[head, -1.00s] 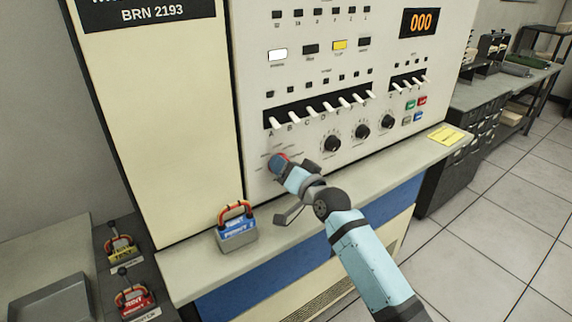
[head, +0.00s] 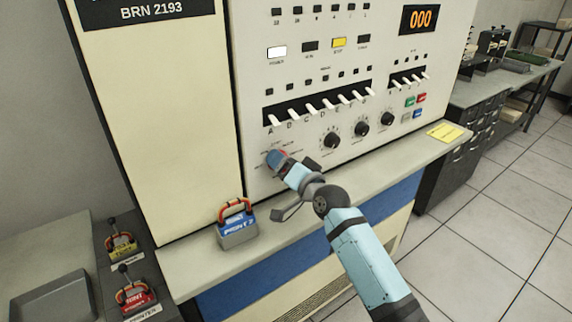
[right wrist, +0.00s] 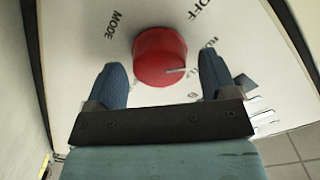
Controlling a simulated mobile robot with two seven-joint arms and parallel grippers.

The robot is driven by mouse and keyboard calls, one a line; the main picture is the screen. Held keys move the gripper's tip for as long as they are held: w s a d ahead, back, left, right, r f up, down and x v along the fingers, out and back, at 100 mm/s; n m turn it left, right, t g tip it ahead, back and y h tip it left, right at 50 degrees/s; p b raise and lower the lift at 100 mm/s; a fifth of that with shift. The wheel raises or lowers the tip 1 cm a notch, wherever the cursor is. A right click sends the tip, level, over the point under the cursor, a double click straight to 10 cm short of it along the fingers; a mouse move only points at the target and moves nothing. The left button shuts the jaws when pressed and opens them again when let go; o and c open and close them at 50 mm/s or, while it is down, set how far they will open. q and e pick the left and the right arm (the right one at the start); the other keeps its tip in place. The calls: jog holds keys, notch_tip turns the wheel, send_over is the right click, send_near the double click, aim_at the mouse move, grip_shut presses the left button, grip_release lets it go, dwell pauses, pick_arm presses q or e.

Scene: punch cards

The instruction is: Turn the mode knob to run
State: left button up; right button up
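The red mode knob (right wrist: 158,57) sits on the cream panel, with a pale pointer line aimed to the right in the right wrist view. "MODE" and "OFF" are legible beside it; another label is partly hidden by the right-hand finger. In the head view only a bit of the knob (head: 275,157) shows at the tip of my right gripper (head: 284,163). In the right wrist view my right gripper (right wrist: 162,72) is open, its blue fingers on either side of the knob, with a gap visible on both sides. My left gripper is not in view.
A ledge (head: 395,155) runs below, holding a blue-labelled block with a red-orange handle (head: 237,226) and a yellow card (head: 445,132).

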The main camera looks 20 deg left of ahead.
jog(key=v, duration=1.4)
jog(key=shift+b, duration=0.4)
jog(key=shift+a, duration=0.1)
jog(key=s+d+f+t+h+p, duration=0.1)
jog(key=s+d+f+h+p, duration=0.25)
jog(key=s+d+f, duration=0.5)
jog(key=s+d+f+h+p, duration=0.3)
jog(key=s+d+f+h, duration=0.25)
jog(key=d+f, duration=0.5)
jog(key=s+d+f+n+g+h+p, duration=0.1)
jog(key=s+d+f+h, duration=0.1)
jog(key=s+d+f, duration=0.3)
jog(key=s+d, duration=0.4)
jog(key=s, duration=0.3)
jog(key=shift+f+n+p, duration=0.2)
jog(key=shift+n+p, duration=0.1)
jog(key=shift+p, duration=0.05)
jog(key=shift+s, duration=0.1)
